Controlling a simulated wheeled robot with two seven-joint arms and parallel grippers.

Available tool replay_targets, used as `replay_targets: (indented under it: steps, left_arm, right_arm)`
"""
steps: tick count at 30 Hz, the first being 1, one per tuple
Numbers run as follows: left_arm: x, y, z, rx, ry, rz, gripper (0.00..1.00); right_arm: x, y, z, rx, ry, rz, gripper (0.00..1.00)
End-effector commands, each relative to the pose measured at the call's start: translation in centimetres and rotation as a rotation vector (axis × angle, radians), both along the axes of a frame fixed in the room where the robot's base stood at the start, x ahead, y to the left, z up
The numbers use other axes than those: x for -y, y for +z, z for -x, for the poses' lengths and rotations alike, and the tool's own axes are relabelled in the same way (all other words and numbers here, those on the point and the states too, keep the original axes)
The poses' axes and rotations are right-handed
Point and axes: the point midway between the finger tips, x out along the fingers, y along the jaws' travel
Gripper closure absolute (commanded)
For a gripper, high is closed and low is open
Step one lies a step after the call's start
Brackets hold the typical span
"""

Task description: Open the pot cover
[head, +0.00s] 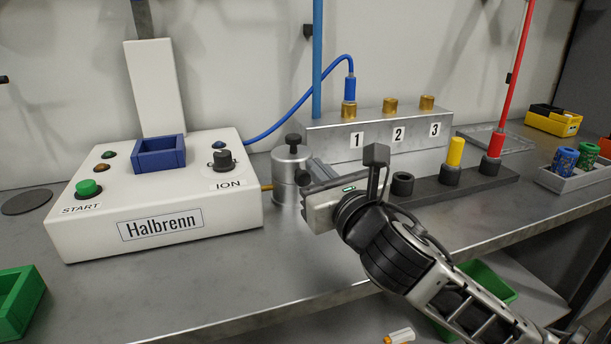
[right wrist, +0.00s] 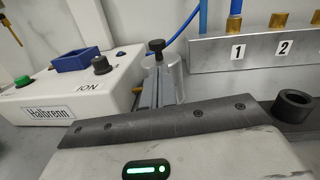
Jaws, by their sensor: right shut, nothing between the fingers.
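The pot (head: 287,183) is a small silver metal cylinder with a lid, standing just right of the white Halbrenn box. Its cover has a black knob (head: 293,142) on top and sits on the pot. In the right wrist view, the pot (right wrist: 174,80) and its knob (right wrist: 156,46) are straight ahead of my fingers. My right gripper (head: 316,172) is shut and empty, with its fingertips close to the pot's right side, below the knob. I cannot tell whether they touch it. The fingers (right wrist: 158,84) hide part of the pot's front. My left gripper is not in view.
The Halbrenn box (head: 215,205) stands left of the pot. Behind is a metal block (head: 375,140) numbered 1 to 3. A dark rack (head: 430,185) with a black ring (head: 402,183) lies to the right. A tray of cans (head: 580,180) is far right.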

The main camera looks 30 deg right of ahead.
Motion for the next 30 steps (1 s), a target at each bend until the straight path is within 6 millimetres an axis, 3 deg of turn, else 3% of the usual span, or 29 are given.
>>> replay_targets:
  steps: [3,9,23,30]
  left_arm:
    - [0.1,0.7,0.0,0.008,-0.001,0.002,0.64]
    - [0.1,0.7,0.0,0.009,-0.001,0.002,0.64]
    - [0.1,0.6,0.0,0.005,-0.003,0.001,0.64]
    - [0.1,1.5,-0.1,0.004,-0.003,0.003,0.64]
  right_arm:
    - [0.4,0.3,-2.2,0.0,-0.002,-0.002,1.0]
    - [0.7,0.4,-4.4,-0.001,-0.001,-0.001,1.0]
    - [0.8,0.3,-4.9,-0.002,0.001,0.0,1.0]
    - [1.3,1.1,-5.9,-0.002,-0.008,0.002,1.0]
